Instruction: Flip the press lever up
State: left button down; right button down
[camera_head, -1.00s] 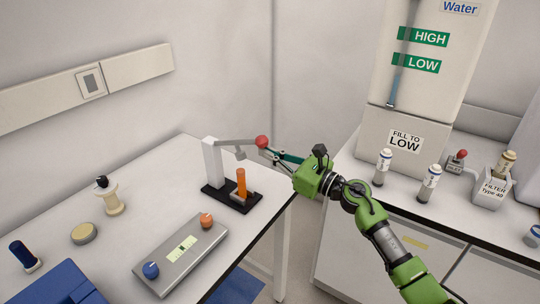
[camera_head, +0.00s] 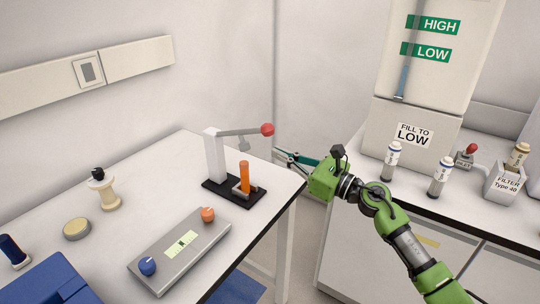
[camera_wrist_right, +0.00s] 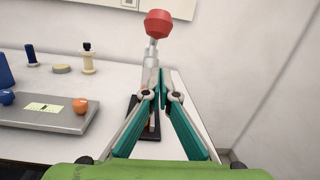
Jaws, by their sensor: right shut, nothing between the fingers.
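The press stands on a black base (camera_head: 236,198) near the table's right edge, with a white upright post (camera_head: 214,155). Its grey lever (camera_head: 240,132) runs right from the post top, slightly raised, to a red ball knob (camera_head: 267,129). The knob also shows in the right wrist view (camera_wrist_right: 158,23), above the fingers. An orange cylinder (camera_head: 245,178) stands on the base below the lever. My right gripper (camera_head: 279,152) is shut and empty, just below and right of the knob, apart from it. Its fingertips (camera_wrist_right: 163,76) show in the wrist view. My left gripper is out of view.
A grey device with knobs (camera_head: 180,252) lies in front of the press. A cream spool-like item (camera_head: 106,190) and a round tin (camera_head: 77,229) stand at left. On the right counter are white bottles (camera_head: 391,162) and a filter container (camera_head: 505,184). A gap separates table and counter.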

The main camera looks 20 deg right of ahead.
jog(key=b+v, duration=0.1)
jog(key=v, duration=0.5)
jog(key=shift+s+d+r+b, duration=0.15)
jog(key=shift+s+r+b, duration=0.15)
jog(key=shift+s+r, duration=0.25)
jog(key=shift+d+r, duration=0.1)
jog(key=shift+r, duration=0.05)
